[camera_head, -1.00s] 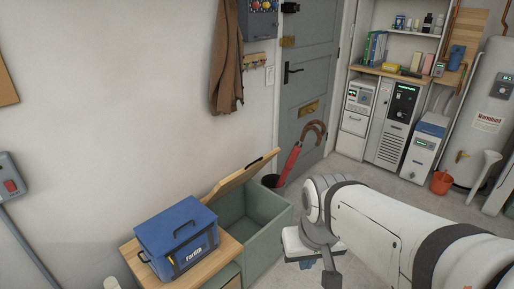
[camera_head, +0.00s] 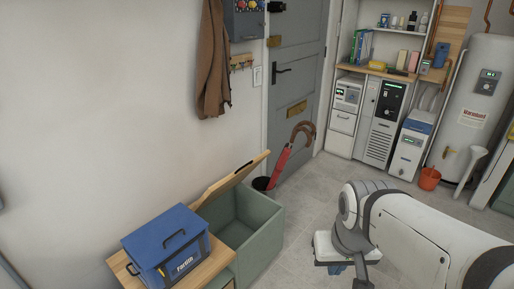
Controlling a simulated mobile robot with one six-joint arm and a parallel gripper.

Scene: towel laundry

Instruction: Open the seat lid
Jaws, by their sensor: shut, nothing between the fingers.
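The seat lid (camera_head: 230,181) is a light wooden panel, raised and tilted above the green storage bench (camera_head: 262,232). The bench's inside shows, and the visible part looks empty. My gripper (camera_head: 336,268) is at the lower middle, below the white end of my arm, to the right of the bench and apart from the lid. It is small and partly hidden by the arm; it is shut, with nothing seen in it.
A blue box (camera_head: 165,245) stands on the wooden top (camera_head: 212,262) left of the open bench. A brown coat (camera_head: 213,65) hangs above.

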